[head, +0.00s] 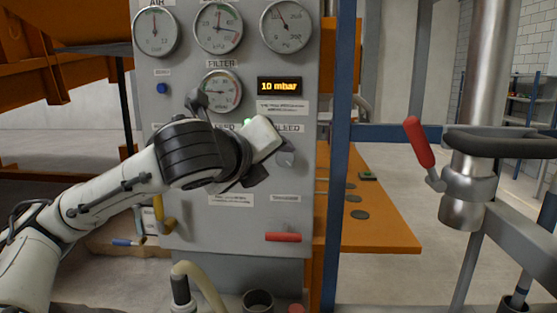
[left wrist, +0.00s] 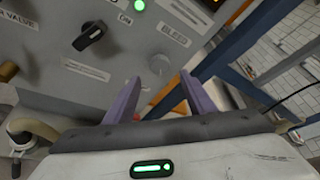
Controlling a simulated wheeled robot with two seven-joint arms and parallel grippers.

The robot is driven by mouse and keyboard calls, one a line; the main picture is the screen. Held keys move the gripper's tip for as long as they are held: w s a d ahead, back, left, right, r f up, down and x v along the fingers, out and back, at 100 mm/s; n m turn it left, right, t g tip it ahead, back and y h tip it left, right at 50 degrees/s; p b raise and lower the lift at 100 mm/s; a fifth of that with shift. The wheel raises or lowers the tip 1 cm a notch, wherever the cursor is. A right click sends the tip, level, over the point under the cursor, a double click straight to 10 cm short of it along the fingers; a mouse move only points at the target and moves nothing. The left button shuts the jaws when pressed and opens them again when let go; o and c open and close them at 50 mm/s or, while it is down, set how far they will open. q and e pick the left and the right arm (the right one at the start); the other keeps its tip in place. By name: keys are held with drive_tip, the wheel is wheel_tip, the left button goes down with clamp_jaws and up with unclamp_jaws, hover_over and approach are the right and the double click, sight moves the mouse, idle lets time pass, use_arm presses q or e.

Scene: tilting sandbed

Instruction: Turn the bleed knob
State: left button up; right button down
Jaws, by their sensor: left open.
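The bleed knob is a round grey knob (head: 285,158) under the BLEED label on the grey panel (head: 240,240). In the left wrist view the knob (left wrist: 160,65) shows between and just beyond my fingertips; whether they touch it I cannot tell. My left gripper (left wrist: 162,80) is open and empty, with its two purple-grey fingers spread to either side of the knob. My right gripper is not in view.
A black switch knob (left wrist: 88,38) and a lit green lamp (left wrist: 138,5) are near the bleed knob. Above are gauges (head: 218,27) and a display (head: 280,86) reading 10 mbar. A red handle (head: 283,237) is below. A blue post (head: 342,150) stands right of the panel.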

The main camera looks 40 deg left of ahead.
use_arm(q)
drive_tip(key=shift+v, duration=1.6)
